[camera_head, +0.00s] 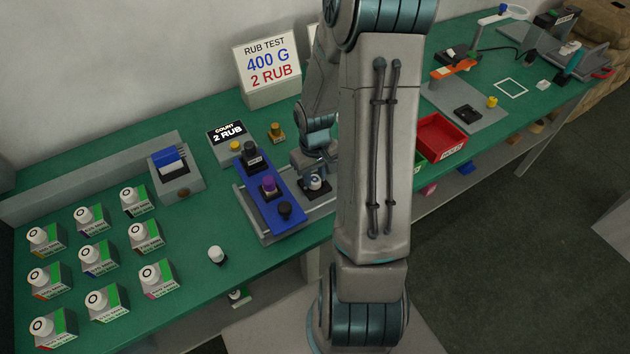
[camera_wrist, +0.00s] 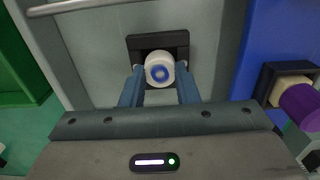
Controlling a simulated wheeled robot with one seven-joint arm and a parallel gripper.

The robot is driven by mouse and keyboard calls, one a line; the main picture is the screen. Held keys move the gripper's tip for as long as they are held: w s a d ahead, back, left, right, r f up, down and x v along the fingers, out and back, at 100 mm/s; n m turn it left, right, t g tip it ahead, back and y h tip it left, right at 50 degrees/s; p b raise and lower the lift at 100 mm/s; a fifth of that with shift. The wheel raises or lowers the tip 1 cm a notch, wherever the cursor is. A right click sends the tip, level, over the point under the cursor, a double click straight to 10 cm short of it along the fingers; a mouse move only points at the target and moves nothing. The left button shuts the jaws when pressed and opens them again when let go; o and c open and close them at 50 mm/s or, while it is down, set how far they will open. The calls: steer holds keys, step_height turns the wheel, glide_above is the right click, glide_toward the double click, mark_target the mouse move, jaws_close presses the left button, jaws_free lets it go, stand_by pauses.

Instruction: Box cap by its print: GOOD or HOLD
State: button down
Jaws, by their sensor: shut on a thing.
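A white cap (camera_wrist: 160,70) with a blue ring print on its top is between my gripper's fingers (camera_wrist: 161,84) in the wrist view. The fingers are shut on its sides. The cap is at a black holder (camera_wrist: 178,40); I cannot tell whether it rests in it or is just above. In the head view the cap (camera_head: 315,181) shows small beside my arm, at the black holder. A red bin (camera_head: 441,137) marked HOLD stands right of my arm. A green bin (camera_head: 419,162) beside it is mostly hidden by my arm.
A blue slide (camera_head: 262,196) with a purple-topped piece (camera_head: 268,184) is left of the holder. A display (camera_head: 228,133) reads COUNT 2 RUB; a sign (camera_head: 270,70) reads RUB TEST 400 G 2 RUB. Several labelled blocks with white caps fill the left. A loose white cap (camera_head: 216,254) stands near the front edge.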

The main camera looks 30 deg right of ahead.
mark_target(315, 180)
steer(key=shift+r+p, duration=2.4)
steer(key=shift+r, duration=0.8)
steer(key=shift+s+f, duration=0.1)
